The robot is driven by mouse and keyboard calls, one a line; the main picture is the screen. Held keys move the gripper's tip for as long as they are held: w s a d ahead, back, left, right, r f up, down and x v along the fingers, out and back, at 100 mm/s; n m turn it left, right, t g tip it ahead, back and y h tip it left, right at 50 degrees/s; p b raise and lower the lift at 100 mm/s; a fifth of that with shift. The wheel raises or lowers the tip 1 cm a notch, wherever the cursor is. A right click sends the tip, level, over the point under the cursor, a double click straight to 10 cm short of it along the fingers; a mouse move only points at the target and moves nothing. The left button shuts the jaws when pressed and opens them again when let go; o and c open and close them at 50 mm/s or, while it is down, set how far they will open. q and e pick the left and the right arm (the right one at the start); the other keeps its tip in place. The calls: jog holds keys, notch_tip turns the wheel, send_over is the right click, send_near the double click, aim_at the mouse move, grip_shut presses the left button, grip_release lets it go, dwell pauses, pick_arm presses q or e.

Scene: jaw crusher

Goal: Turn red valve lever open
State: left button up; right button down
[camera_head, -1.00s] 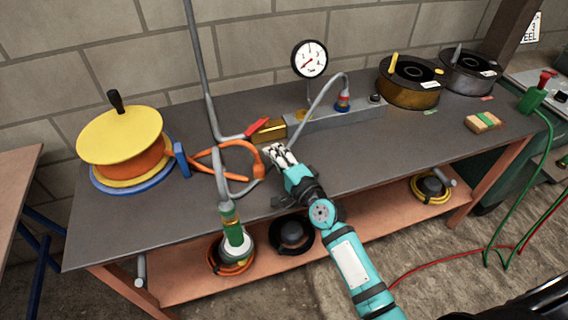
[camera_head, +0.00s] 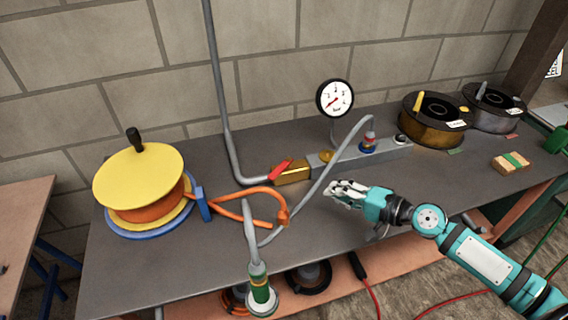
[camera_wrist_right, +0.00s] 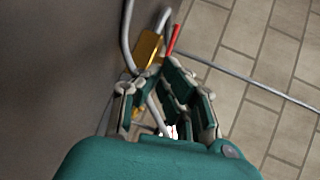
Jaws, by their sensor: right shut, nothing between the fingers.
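The red valve lever (camera_head: 280,171) sits on a brass valve body (camera_head: 293,176) at the left end of a grey manifold block on the bench. The lever slants up to the right in the head view. In the right wrist view the red lever (camera_wrist_right: 173,40) stands beside the brass body (camera_wrist_right: 148,48), beyond the fingertips. My right gripper (camera_head: 336,188) is shut and empty, above the bench to the right of and in front of the valve, apart from the lever. My left gripper is not in view.
A pressure gauge (camera_head: 335,98) stands over the manifold (camera_head: 360,152). A grey hose (camera_head: 325,180) arches between the valve and my right gripper. An orange cable (camera_head: 240,200) and a yellow-topped reel (camera_head: 140,178) lie left. Spools (camera_head: 432,125) stand at back right.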

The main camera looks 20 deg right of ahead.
jog(key=p, duration=0.4)
send_near(281, 168)
jog(key=w+a+f, duration=0.1)
jog(key=w+f, duration=0.1)
jog(key=w+a, duration=0.1)
jog(key=w, duration=0.1)
jog(key=shift+a+f, duration=0.3)
jog(key=shift+f, duration=0.1)
jog(key=shift+w+a+f+g, duration=0.15)
jog(key=shift+w+a+g, duration=0.15)
jog(key=shift+w+a, duration=0.15)
